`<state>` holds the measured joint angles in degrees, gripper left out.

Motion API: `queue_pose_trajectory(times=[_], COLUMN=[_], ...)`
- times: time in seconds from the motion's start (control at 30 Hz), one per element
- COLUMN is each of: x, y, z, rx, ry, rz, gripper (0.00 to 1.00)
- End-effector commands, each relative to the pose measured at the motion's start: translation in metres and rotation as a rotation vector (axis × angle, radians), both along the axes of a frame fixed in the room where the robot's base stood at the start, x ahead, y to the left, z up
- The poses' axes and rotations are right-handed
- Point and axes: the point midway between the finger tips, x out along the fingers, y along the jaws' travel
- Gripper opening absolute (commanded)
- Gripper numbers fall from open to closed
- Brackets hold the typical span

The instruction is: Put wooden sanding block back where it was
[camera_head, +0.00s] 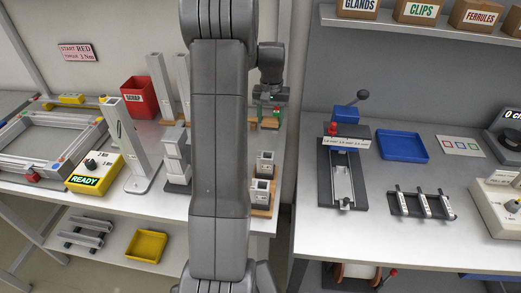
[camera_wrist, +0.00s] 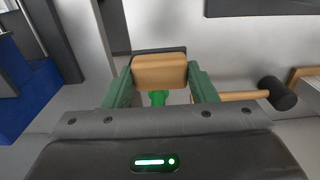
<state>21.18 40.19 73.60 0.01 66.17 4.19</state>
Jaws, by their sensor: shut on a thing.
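The wooden sanding block (camera_wrist: 160,72) is a tan block with a dark strip along its far edge. In the wrist view it sits between the two green fingers of my gripper (camera_wrist: 160,88), which are shut on it. In the head view my gripper (camera_head: 269,112) is just right of my arm, over the back right part of the left bench (camera_head: 110,190). The block cannot be clearly made out there. From these views I cannot tell how far the block is above the surface.
A mallet with a black head (camera_wrist: 277,93) and wooden handle lies right of my gripper in the wrist view. Grey posts on wooden bases (camera_head: 263,185) stand nearer on the bench. A red scrap bin (camera_head: 139,97) stands left. My arm hides the bench's middle.

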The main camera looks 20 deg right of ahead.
Motion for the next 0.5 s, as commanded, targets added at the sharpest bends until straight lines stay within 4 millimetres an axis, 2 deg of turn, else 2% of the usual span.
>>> queue_pose_trajectory(times=[0.1, 0.3, 0.5], x=[0.000, 0.000, 0.001], y=[-0.007, -0.007, -0.007], z=[-0.019, -0.053, -0.070], rx=[0.002, 0.002, 0.001], ry=[0.005, 0.005, 0.002], rz=[-0.009, -0.008, -0.007], gripper=[0.19, 0.19, 0.19])
